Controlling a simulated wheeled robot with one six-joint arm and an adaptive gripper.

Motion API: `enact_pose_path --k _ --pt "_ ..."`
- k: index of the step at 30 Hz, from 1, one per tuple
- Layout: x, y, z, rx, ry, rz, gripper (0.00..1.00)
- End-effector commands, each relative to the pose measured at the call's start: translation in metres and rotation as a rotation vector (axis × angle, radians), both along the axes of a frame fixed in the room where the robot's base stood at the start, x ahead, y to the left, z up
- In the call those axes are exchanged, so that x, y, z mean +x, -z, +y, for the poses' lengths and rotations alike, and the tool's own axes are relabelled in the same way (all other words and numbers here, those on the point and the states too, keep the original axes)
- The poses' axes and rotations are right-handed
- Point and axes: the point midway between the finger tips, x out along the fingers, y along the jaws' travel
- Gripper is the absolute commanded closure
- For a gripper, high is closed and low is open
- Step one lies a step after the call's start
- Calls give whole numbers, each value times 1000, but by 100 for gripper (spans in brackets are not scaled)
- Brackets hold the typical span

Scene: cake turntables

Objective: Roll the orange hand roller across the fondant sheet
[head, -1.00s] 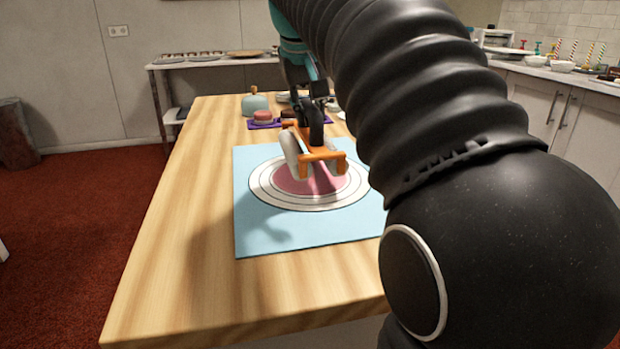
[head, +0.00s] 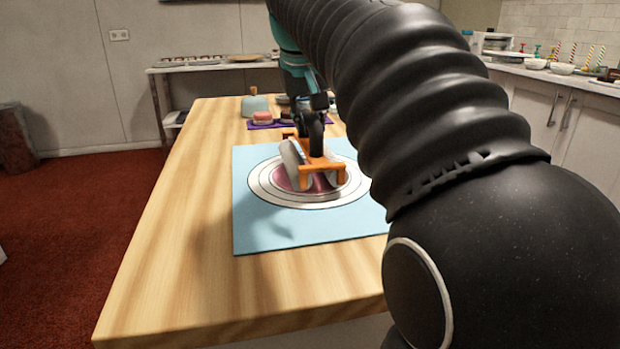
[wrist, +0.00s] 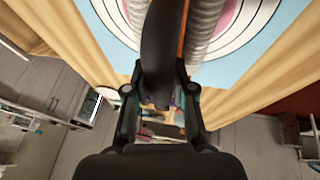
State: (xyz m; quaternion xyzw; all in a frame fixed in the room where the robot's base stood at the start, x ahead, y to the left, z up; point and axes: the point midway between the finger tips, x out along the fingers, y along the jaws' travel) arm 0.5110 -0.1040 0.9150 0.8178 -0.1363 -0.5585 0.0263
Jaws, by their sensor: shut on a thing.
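The orange hand roller (head: 318,164) has an orange frame and pale rollers. It is over the pink fondant sheet (head: 284,182), which lies in the middle of white rings on a light blue mat (head: 262,236). My gripper (head: 314,122) is shut on the roller's handle from above. The roller looks low over the sheet; I cannot tell whether it touches. It covers much of the pink. In the wrist view, my gripper's fingers (wrist: 162,100) close around the dark handle, and a pale roller (wrist: 203,22) shows beside it.
The mat lies on a wooden table (head: 190,250) with bare wood at its left and front. Behind the mat, a purple tray (head: 262,125) holds a pink cake (head: 262,117), and a teal domed item (head: 254,104) stands nearby. My arm hides the table's right side.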

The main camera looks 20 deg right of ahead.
Motion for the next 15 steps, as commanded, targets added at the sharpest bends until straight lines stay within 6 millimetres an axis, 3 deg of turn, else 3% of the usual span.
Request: enact_pose_path --k 15 --pt "0 7 0 0 0 -2 100"
